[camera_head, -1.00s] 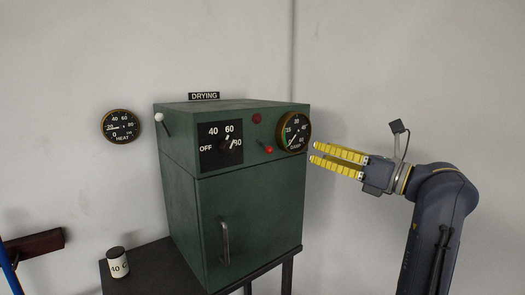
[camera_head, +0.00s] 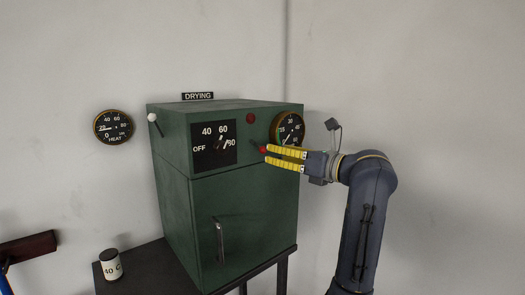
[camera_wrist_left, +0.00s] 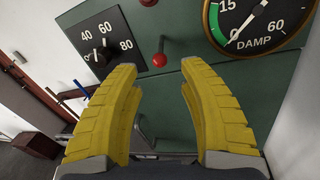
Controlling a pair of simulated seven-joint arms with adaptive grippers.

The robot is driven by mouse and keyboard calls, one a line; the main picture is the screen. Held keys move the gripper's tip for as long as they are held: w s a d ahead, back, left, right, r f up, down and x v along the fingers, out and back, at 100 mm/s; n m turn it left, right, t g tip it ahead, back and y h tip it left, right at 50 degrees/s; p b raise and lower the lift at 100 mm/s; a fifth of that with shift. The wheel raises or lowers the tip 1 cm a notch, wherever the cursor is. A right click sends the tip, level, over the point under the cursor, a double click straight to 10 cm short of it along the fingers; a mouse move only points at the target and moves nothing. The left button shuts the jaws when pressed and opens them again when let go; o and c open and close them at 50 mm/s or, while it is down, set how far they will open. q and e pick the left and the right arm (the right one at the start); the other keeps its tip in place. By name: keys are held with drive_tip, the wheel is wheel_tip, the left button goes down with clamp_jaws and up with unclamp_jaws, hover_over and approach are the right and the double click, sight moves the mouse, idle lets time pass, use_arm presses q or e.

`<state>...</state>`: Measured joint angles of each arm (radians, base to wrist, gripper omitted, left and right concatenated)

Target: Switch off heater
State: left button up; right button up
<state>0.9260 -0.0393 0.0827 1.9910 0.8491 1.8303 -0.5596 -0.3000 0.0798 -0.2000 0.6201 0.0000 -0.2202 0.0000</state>
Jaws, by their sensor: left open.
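The green drying cabinet (camera_head: 255,215) carries a black dial plate (camera_head: 205,160) marked OFF, 40, 60 and 80; its knob (camera_head: 222,143) is turned away from OFF. Right of it is a red-tipped lever (camera_head: 262,149), which also shows in the left wrist view (camera_wrist_left: 159,60). A white-tipped lever (camera_head: 152,117) sits on the cabinet's left side. The HEAT gauge (camera_head: 113,127) hangs on the wall. My left gripper (camera_head: 268,155) is open and empty, its yellow fingertips close to the red ball. In the wrist view the ball lies ahead of the gap between the fingers. My right gripper is out of view.
A DAMP gauge (camera_head: 290,129) is on the cabinet front just above my left gripper, and a red lamp (camera_head: 250,118) is left of it. The door handle (camera_head: 220,242) sticks out below. A cup (camera_head: 110,264) stands on the dark table (camera_head: 137,262). The right side is clear.

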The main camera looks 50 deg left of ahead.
sight(263, 148)
use_arm(q)
drive_tip(key=shift+s+a, duration=0.25)
drive_tip(key=shift+a, duration=1.3)
drive_tip(key=shift+s+a, duration=0.2)
drive_tip(key=shift+a, duration=1.35)
clamp_jaws()
